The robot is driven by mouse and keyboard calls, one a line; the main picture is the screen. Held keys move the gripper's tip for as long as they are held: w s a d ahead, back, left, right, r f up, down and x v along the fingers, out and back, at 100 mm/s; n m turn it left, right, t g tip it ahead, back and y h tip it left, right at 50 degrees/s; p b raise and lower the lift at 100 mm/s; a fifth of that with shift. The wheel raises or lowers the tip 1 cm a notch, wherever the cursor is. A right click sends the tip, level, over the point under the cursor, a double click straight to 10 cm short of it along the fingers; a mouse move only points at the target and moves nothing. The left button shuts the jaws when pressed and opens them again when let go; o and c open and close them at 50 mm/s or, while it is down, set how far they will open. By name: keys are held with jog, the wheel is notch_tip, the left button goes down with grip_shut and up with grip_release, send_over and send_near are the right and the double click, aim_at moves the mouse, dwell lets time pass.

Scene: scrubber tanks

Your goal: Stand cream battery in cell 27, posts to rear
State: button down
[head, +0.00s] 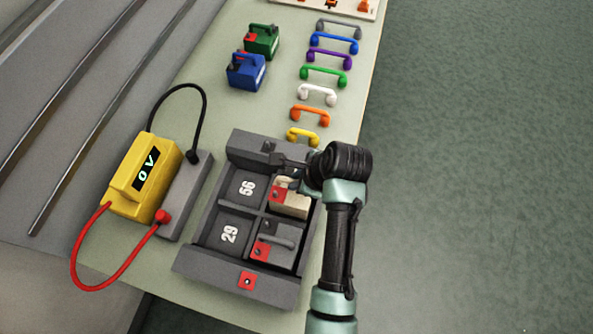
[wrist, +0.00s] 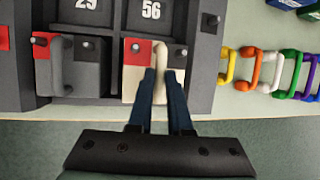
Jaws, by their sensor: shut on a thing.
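The cream battery (head: 293,203) is in the upper right cell of the dark grey tray (head: 222,262) in the head view, beside the cell marked 56. It looks upright; I cannot tell if its base touches the floor. In the wrist view, the cream battery (wrist: 132,84) has its red-patched post and dark post on the side toward the 56 cell. My gripper (wrist: 162,76) is shut on its cream handle, and in the head view my gripper (head: 290,182) partly covers it. The number under the battery is hidden, and no 27 shows.
A grey battery (head: 275,246) fills the adjoining cell, beside the empty cell 29 (head: 229,233). A yellow meter (head: 142,178) with cables stands left. Green (head: 262,40) and blue (head: 246,71) batteries stand behind. Several coloured handles (head: 317,94) line the right edge.

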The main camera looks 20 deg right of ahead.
jog(key=shift+w+f, duration=0.15)
jog(key=shift+f, duration=0.85)
jog(key=c, duration=1.2)
grip_release()
jog(key=shift+f, duration=0.2)
jog(key=o, duration=0.4)
jog(key=shift+s, duration=0.2)
jog(key=shift+c, duration=0.2)
jog(key=shift+r, duration=0.1)
jog(key=v, duration=1.2)
